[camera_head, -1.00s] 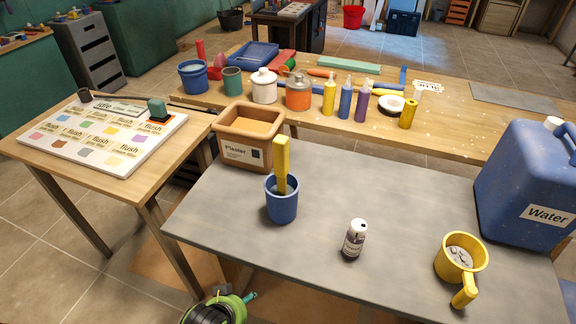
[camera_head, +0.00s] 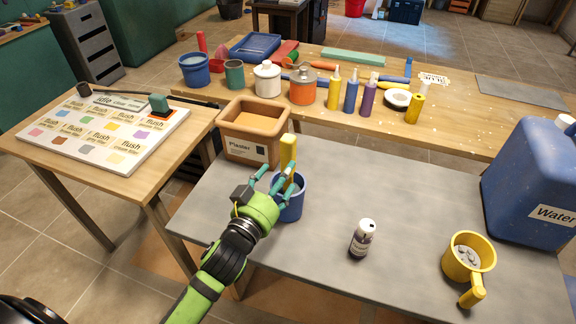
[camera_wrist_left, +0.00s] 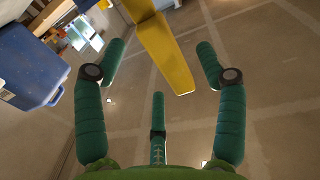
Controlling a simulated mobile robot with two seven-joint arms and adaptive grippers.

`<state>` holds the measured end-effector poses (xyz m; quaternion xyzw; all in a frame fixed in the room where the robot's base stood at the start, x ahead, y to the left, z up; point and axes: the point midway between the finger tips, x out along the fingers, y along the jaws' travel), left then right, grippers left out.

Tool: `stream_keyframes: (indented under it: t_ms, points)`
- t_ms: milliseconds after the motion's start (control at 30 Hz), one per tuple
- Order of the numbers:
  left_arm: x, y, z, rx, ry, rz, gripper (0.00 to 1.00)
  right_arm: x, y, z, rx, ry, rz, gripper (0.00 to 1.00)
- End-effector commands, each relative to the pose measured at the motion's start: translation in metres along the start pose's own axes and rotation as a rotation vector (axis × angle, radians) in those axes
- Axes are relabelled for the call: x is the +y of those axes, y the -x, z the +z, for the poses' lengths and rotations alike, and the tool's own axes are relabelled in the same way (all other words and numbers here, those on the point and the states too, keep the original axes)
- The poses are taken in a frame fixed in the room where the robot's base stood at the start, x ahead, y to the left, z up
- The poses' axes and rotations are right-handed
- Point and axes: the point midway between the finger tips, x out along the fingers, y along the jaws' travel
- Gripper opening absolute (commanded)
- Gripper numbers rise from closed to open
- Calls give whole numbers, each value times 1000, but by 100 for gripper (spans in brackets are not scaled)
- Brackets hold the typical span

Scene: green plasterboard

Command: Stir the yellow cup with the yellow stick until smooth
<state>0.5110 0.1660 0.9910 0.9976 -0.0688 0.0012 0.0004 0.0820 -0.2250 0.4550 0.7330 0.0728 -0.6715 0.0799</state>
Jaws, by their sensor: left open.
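The yellow stick (camera_head: 288,150) stands upright in the blue cup (camera_head: 291,207) on the grey table; its lower end is hidden inside. My left gripper (camera_head: 277,178) is open at the near left side of the stick, in front of the blue cup's rim. In the left wrist view the yellow stick (camera_wrist_left: 166,55) shows beyond and between the spread green fingers, which do not close on it. The yellow cup (camera_head: 484,249) stands at the table's right front, with greyish-white contents and its handle toward the front. My right gripper is not in view.
A plaster box (camera_head: 240,149) stands behind the blue cup. A small dark bottle (camera_head: 361,243) stands between the two cups. A blue water can (camera_head: 530,180) fills the right edge. The table (camera_head: 410,200) is clear in the middle.

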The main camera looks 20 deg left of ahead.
Motion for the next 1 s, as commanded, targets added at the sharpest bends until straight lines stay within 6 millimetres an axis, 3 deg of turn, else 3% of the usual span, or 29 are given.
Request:
stream_keyframes:
  t_ms: [233, 333, 667, 800, 833, 1000]
  points:
    - [3, -35, -15, 0, 1, -1, 71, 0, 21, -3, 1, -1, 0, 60]
    - [3, -47, -10, -1, -1, -1, 71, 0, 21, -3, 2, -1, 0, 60]
    - [3, -53, -8, -2, 0, -1, 71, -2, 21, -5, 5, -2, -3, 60]
    - [3, -53, -8, -3, 0, -1, 15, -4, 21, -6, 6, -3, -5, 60]
    - [3, -53, -8, -3, 0, -1, 9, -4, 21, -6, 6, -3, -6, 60]
    - [3, -53, -8, -2, 0, -1, 9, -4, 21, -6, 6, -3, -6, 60]
